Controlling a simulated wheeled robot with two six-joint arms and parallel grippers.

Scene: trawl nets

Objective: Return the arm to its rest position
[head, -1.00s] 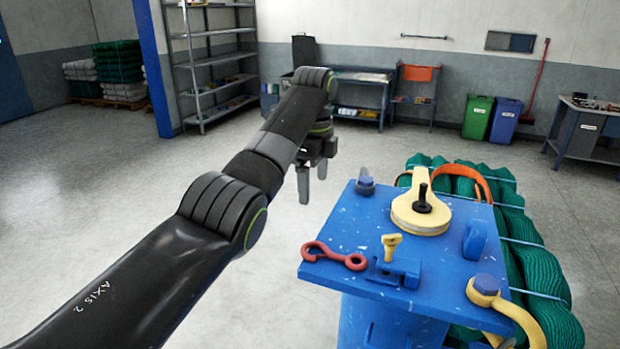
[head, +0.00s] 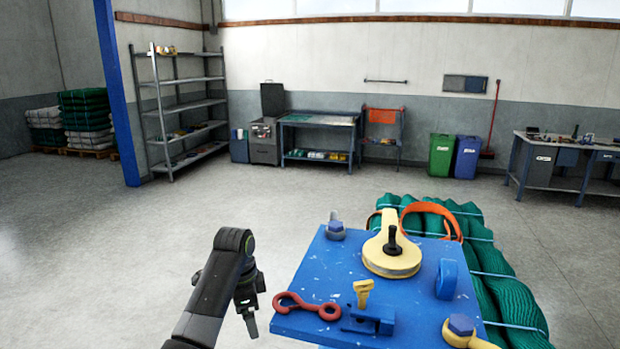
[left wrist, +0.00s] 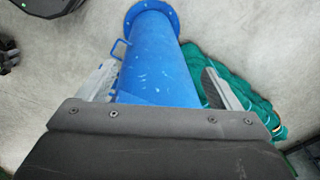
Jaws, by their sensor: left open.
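My left arm comes in from the bottom left of the head view. Its gripper (head: 250,318) hangs low, fingers down, just left of the blue stand's top plate (head: 300,285) and apart from it. In the left wrist view the two fingers stand wide apart with nothing between them, so the gripper (left wrist: 160,88) is open and empty. Beyond them that view shows the blue column (left wrist: 158,60) of the stand on the floor. My right gripper is in neither view.
On the plate are a yellow pulley block (head: 391,258), a red hook piece (head: 307,306), a blue clamp with a yellow key (head: 363,291) and shackle parts. Green net bundles (head: 485,275) lie to the right and behind. Floor to the left is clear.

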